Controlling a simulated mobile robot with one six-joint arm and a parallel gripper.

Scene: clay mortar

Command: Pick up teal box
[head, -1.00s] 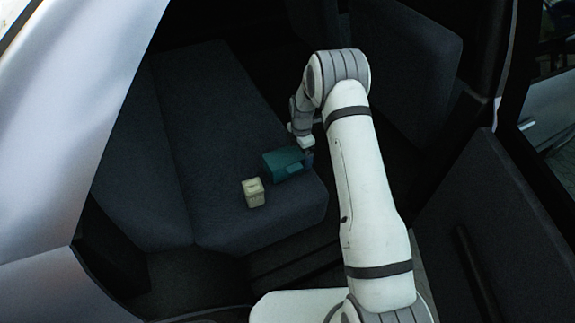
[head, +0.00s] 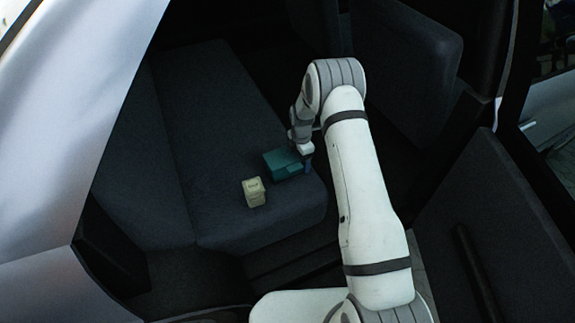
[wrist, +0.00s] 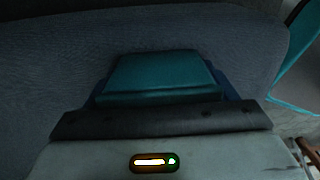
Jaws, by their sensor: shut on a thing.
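The teal box (head: 281,163) lies on the dark car seat (head: 225,110), near its right front edge. In the wrist view the teal box (wrist: 160,75) sits between the two blue fingers of my gripper (wrist: 162,88), seen at its left and right sides. My gripper (head: 307,163) is at the box's right end in the head view and is shut on it. The arm hides part of the gripper there. Whether the box touches the seat cannot be told for sure.
A small cream box (head: 254,192) stands on the seat just left of and nearer than the teal box. The silver car body (head: 75,120) frames the opening on the left. A dark door panel (head: 500,230) is at the right. The seat's far part is clear.

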